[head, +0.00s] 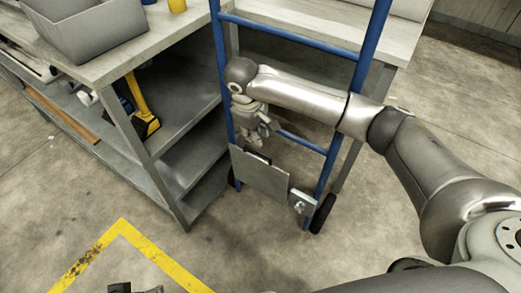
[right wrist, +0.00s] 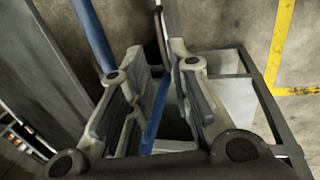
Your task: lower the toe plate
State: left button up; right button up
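The toe plate (head: 262,178) is a flat grey panel, folded up nearly upright against the lower part of the blue hand truck (head: 219,60). My right gripper (head: 262,137) is just above the plate's upper edge, in front of the truck's frame. In the right wrist view my right gripper (right wrist: 160,95) has its fingers apart, with a blue bar (right wrist: 155,118) showing beyond the gap. Nothing is clearly held. I cannot tell whether a finger touches the plate. A small part of what looks like my left gripper (head: 136,289) shows at the bottom edge; its fingers are mostly hidden.
A workbench (head: 150,45) with lower shelves stands at the left, carrying a grey bin (head: 95,30). A yellow and black tool (head: 143,108) lies on a shelf. The truck's black wheel (head: 323,213) rests on the floor. The concrete floor before the plate is clear, with yellow tape (head: 150,245).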

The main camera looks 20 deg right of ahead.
jog(key=b, duration=0.2)
send_over(261, 153)
jog(key=s+a, duration=0.1)
jog(key=s+a+x, duration=0.1)
jog(key=x, duration=0.5)
jog(key=b+x, duration=0.1)
jog(key=x, duration=0.2)
jog(key=shift+w+f, duration=0.15)
jog(key=shift+f, duration=0.25)
pick_arm(q)
jog(key=w+d+r+t+h, duration=0.1)
jog(key=w+t, duration=0.3)
jog(key=w, duration=0.4)
jog(key=shift+w+d+r+t, duration=0.2)
jog(key=shift+w+d+t, duration=0.15)
jog(key=shift+d, duration=0.55)
pick_arm(e)
jog(key=shift+w+f, duration=0.1)
jog(key=shift+f, duration=0.25)
grip_shut()
